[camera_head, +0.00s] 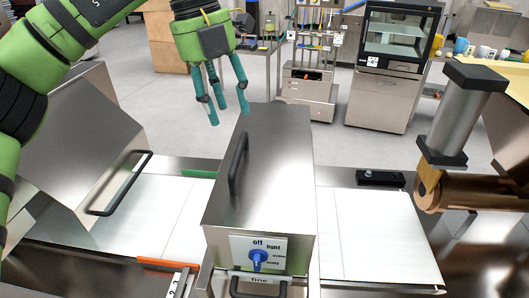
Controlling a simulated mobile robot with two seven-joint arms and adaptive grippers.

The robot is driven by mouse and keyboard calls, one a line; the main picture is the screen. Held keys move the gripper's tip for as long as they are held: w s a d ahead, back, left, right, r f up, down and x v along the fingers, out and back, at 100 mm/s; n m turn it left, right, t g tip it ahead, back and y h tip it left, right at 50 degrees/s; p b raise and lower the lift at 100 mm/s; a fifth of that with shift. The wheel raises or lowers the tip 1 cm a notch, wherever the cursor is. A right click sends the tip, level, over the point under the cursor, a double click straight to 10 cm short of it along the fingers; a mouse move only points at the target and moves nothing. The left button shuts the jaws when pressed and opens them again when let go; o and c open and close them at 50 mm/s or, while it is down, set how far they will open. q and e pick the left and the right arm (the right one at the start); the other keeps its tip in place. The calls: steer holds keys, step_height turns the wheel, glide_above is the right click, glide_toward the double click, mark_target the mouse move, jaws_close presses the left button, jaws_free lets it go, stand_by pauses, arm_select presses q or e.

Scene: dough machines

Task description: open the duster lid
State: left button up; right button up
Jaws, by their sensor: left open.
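The duster (262,190) is a steel box in the middle of the head view, standing across a white belt. Its lid appears shut, with a long black handle (238,170) on its left side. On its front is a panel with a blue knob (258,259) marked off, light, medium and heavy. My left gripper (226,112) is green with teal fingers. It hangs above and beyond the duster's back left corner, fingers spread and empty, apart from the handle. My right gripper is not in view.
A tilted steel cover (75,150) with a black handle stands at left over the belt. White belt surface (375,230) lies right of the duster. A brown roller (470,192) and grey cylinder (463,112) stand at far right. Cabinets and a trolley (312,85) are behind.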

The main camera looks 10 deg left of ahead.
arm_select(q)
steer(key=f, duration=0.2)
steer(key=f+p, duration=0.1)
steer(key=f, duration=0.3)
steer(key=shift+s+d+f, duration=0.2)
steer(key=shift+d+f, duration=0.1)
steer(key=shift+f, duration=0.1)
steer(key=shift+d+f, duration=0.2)
steer(key=shift+f, duration=0.2)
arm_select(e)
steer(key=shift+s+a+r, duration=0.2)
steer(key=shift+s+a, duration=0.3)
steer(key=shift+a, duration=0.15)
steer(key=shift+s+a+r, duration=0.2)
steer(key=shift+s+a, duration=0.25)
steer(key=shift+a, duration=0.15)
arm_select(q)
jaws_close()
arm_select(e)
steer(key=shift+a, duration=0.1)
